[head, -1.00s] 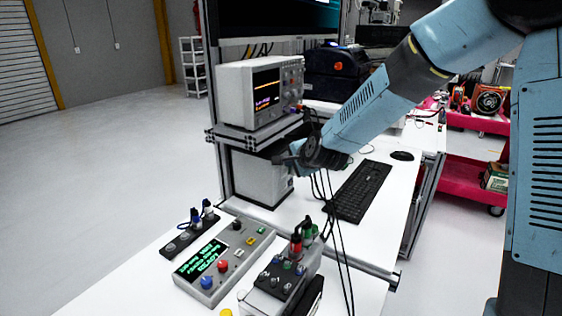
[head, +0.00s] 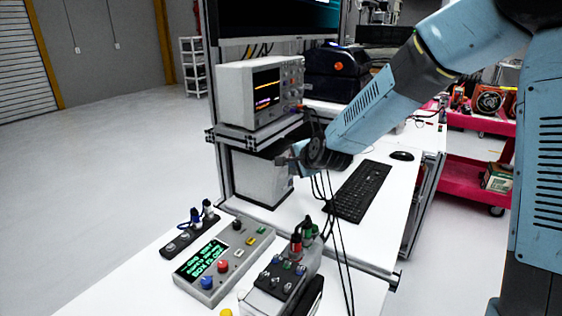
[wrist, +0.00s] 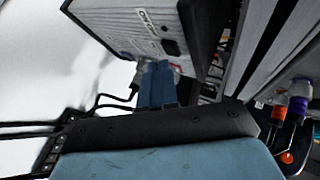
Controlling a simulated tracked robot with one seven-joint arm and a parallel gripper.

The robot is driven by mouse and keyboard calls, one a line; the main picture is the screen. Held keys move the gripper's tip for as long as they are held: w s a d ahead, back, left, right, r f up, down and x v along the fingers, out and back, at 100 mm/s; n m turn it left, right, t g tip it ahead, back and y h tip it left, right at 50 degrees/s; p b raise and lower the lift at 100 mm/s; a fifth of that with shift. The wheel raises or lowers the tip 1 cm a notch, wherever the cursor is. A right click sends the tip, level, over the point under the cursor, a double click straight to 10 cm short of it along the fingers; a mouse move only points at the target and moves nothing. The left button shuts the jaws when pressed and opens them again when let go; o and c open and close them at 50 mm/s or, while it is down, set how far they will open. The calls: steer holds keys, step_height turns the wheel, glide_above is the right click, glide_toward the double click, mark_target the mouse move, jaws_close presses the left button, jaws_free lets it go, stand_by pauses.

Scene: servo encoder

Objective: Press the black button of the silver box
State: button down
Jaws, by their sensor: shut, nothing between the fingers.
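The silver box (head: 256,179) stands on the white desk under the oscilloscope shelf in the head view. The wrist view shows its face (wrist: 125,22), with dark lettering and a small black button (wrist: 171,47). In the head view my gripper (head: 284,158) is at the box's right side and hides part of it. In the wrist view the blue fingers of my gripper (wrist: 157,68) are together and empty. Their tips appear just below the button in the picture; I cannot tell whether they touch the box. The button is not visible in the head view.
An oscilloscope (head: 262,92) sits on the shelf above the box. A grey control panel (head: 221,259) with a lit screen and a device with cables (head: 283,279) are in front. A keyboard (head: 359,190) lies on the desk to the right.

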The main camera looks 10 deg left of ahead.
steer(key=s+d, duration=0.2)
steer(key=d, duration=0.3)
steer(key=shift+d, duration=0.35)
stand_by(0.3)
